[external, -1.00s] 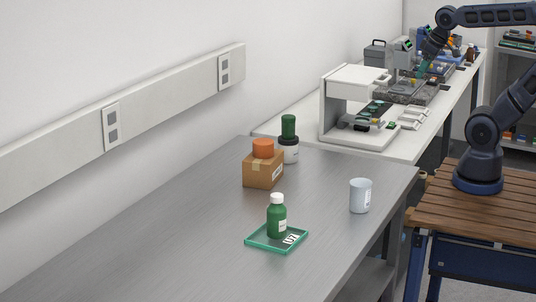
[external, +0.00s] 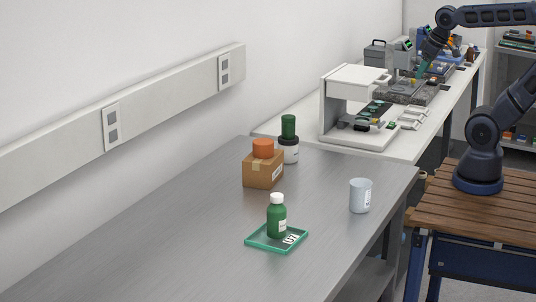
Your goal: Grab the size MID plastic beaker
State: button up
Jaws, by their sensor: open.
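A pale, whitish plastic beaker (external: 360,196) stands upright near the right edge of the steel table (external: 180,245). It has a small label on its side, too small to read, so I cannot tell its size mark. My gripper (external: 420,72) is far from it, up over the white bench at the back right, near the instruments there. The gripper is small in the view and looks empty, with its fingers pointing down. My arm reaches in from the right.
A white instrument (external: 335,105) stands on the back bench.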

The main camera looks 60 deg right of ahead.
jog(key=w+a+n+g, duration=0.1)
jog(key=w+a+n, duration=0.3)
jog(key=w+a, duration=0.4)
jog(key=n+g, duration=0.4)
jog(key=n, duration=0.7)
send_near(360, 194)
jog(key=d+f, duration=0.2)
jog(key=d, duration=0.1)
jog(key=f, duration=0.9)
jog(key=shift+w+f, duration=0.3)
jog(key=c, duration=0.9)
